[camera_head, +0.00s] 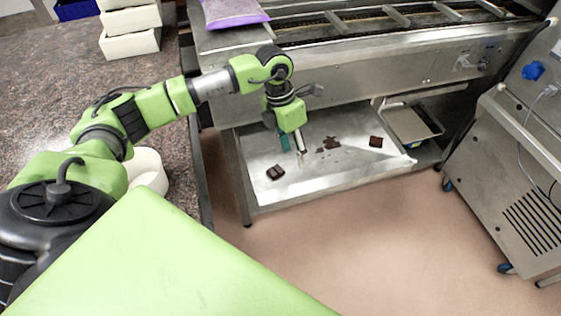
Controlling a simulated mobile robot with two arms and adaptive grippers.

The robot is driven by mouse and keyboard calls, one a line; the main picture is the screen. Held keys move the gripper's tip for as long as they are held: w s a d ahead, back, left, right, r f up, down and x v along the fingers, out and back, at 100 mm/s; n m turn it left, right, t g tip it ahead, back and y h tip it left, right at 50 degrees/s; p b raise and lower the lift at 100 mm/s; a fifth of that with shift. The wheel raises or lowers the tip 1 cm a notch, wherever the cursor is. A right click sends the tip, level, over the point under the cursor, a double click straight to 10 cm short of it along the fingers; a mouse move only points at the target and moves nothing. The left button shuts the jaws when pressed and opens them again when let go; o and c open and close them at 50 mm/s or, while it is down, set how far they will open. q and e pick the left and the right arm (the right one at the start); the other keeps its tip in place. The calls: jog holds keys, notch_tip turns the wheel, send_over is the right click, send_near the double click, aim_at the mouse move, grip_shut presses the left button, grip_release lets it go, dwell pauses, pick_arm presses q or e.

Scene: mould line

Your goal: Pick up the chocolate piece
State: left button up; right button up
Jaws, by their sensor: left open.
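My left gripper (293,150) is open and empty, pointing down over the shelf. My right gripper is not in view.
A metal tray (410,124) stands beyond the shelf's right end. The conveyor machine (370,65) overhangs the shelf. A granite counter (45,80) is at left, and a wheeled steel machine (500,150) at right.

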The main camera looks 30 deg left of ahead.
pick_arm(q)
jog(key=a+y, duration=0.2)
jog(key=a, duration=0.5)
jog(key=b, duration=0.6)
send_over(275, 170)
jog(key=shift+n, duration=0.3)
jog(key=f, duration=0.7)
jog(key=shift+s+a, duration=0.1)
jog(key=shift+a, duration=0.15)
jog(key=f+b, duration=0.2)
jog(key=f, duration=0.1)
jog(key=f+b, duration=0.1)
jog(key=f, duration=0.1)
jog(key=shift+d+f, duration=0.2)
jog(key=shift+d, duration=0.05)
jog(key=shift+r, duration=0.1)
jog(key=shift+c, duration=0.3)
jog(key=c, duration=0.9)
